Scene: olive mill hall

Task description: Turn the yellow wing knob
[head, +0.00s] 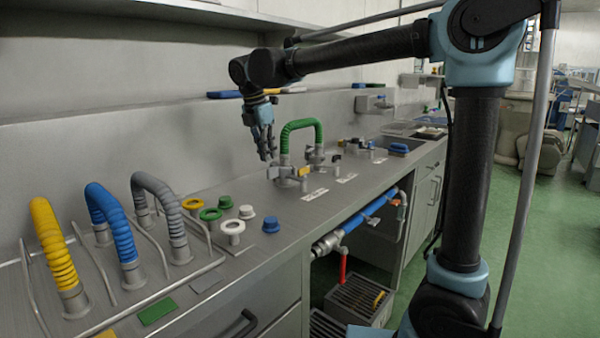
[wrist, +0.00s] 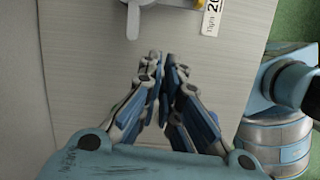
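A small yellow wing-shaped piece (head: 304,171), which looks like the yellow wing knob, sits on a grey metal fitting below the green hose, on the steel counter. A sliver of yellow also shows at the top edge of the wrist view, beside a grey fitting (wrist: 134,18). My gripper (head: 268,156) hangs fingers down above the counter, left of the fitting and apart from the yellow piece. In the wrist view my gripper (wrist: 164,62) has its fingertips close together with a narrow empty gap. The knob's exact shape is too small to tell.
A green hose (head: 300,125) arches behind the fitting. Yellow, blue and grey ribbed hoses and metal rails stand at the left. A blue pipe (head: 368,210) runs below the counter.

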